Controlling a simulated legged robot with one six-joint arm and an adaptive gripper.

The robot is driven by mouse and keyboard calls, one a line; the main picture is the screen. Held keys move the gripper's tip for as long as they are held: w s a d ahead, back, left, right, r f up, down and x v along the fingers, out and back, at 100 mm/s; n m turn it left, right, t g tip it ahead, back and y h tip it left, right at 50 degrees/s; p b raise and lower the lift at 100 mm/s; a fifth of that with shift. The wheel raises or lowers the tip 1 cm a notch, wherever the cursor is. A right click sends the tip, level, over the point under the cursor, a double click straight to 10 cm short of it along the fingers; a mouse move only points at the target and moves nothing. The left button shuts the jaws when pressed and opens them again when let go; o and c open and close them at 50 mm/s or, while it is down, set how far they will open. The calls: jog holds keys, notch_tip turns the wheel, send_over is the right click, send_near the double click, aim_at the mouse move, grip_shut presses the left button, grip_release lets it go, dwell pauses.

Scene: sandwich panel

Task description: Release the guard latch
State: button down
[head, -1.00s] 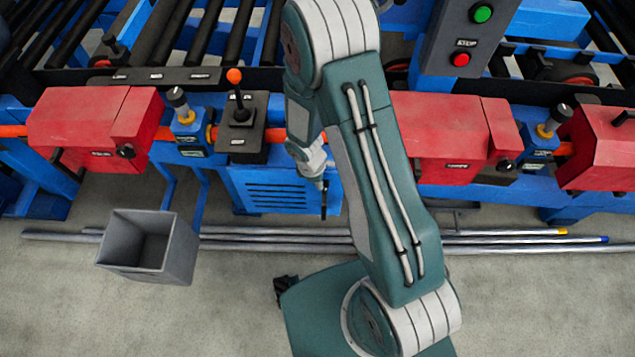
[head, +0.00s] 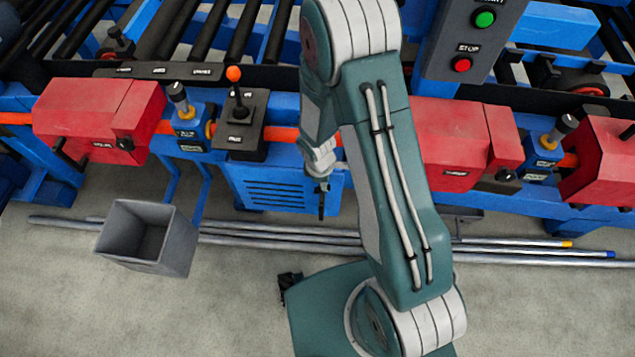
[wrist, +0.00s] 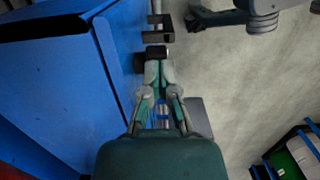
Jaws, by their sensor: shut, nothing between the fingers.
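My gripper (head: 322,203) hangs pointing down in front of the blue vented cabinet (head: 268,187). In the wrist view, my gripper (wrist: 158,66) is shut and empty, beside the blue cabinet side (wrist: 60,90). I cannot tell for certain which part is the guard latch. Candidates are the black-topped plunger on a blue block (head: 183,108) at left and a similar plunger (head: 558,132) at right, each beside red guard housings. The left red housing (head: 95,112) and the middle red housing (head: 455,140) look closed. My arm hides part of the rail between them.
A black lever box (head: 240,135) with an orange knob stands right of the left plunger. A grey panel (head: 470,40) carries green and red buttons. A grey open bin (head: 170,245) and long metal pipes (head: 510,256) lie on the floor. Open concrete floor lies at front left.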

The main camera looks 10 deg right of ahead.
jog(key=shift+s+d, duration=0.1)
jog(key=shift+d, duration=0.15)
jog(key=shift+s+d+f, duration=0.1)
jog(key=shift+d+f, duration=0.05)
jog(key=shift+f, duration=0.05)
jog(key=shift+d, duration=0.25)
dwell(0.3)
jog(key=shift+r, duration=0.8)
jog(key=shift+a, duration=0.1)
notch_tip(320, 180, up, 12)
jog(key=a, duration=0.1)
jog(key=shift+w+a, duration=0.15)
jog(key=shift+w, duration=0.05)
jog(key=shift+s+f, duration=0.1)
jog(key=shift+f, duration=0.05)
dwell(0.4)
